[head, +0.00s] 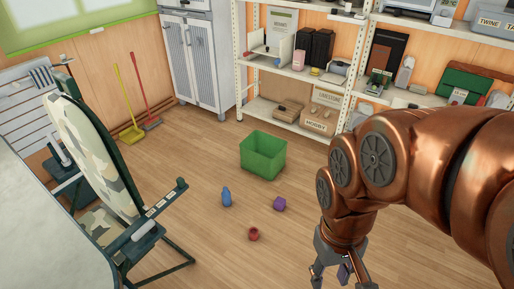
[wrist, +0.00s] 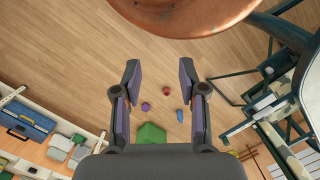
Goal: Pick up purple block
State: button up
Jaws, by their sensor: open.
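The purple block (head: 279,204) lies on the wooden floor, in front of the green crate (head: 263,155). In the wrist view the purple block (wrist: 146,106) shows between my open fingers, nearer the left one, well beyond the fingertips. My gripper (head: 335,276) is at the lower right of the head view, open and empty, apart from the block and above the floor. The wrist view shows both fingers of my gripper (wrist: 158,70) spread wide. The green crate (wrist: 150,135) is partly hidden behind the gripper body there.
A blue object (head: 227,197) and a small red cup-like object (head: 253,234) lie on the floor near the block. A camouflage chair (head: 95,150) stands at left. Shelves (head: 300,75) and a cabinet (head: 193,60) line the back. The floor around the block is otherwise clear.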

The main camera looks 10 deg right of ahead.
aim_at(279, 203)
jog(key=u, duration=0.05)
jog(key=i, duration=1.85)
jog(key=u, duration=0.05)
